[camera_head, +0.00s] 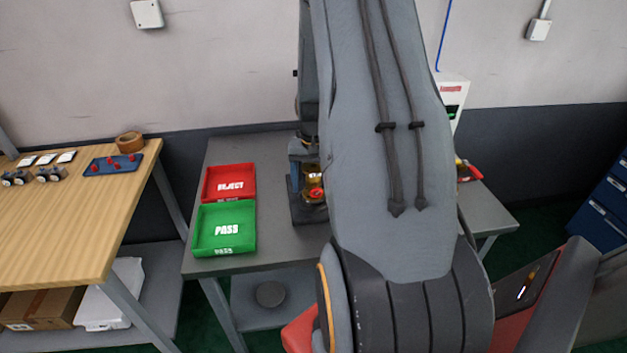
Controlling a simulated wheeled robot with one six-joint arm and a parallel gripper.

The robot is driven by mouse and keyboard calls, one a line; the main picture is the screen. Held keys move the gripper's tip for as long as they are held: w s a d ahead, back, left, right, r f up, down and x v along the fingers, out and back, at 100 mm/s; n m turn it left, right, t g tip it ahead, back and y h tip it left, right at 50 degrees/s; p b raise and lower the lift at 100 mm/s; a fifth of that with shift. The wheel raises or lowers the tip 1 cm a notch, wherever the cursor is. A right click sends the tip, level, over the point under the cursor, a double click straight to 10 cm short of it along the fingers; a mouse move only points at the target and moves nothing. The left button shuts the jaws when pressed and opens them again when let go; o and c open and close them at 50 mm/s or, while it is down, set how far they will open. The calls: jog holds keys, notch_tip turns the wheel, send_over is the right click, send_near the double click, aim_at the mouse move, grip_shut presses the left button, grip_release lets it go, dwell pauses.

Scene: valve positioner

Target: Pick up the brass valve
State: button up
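A brass-coloured valve (313,176) with a red part (317,194) shows in a narrow gap left of my large arm link, on the grey table (275,215). A dark base lies under it. My arm covers its right side. The wrist end of my arm comes down behind the big link, just above and beside the valve. My gripper's fingers cannot be made out clearly, so neither their opening nor any contact with the valve can be told.
A red REJECT tray (229,182) and a green PASS tray (224,229) sit at the table's left. A white device (452,95) and a red and yellow item (467,171) show at right. A wooden bench (60,220) stands left.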

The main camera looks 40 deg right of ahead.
grip_shut()
dwell(0.3)
jog(key=shift+w+r, duration=0.1)
jog(key=shift+r, duration=0.1)
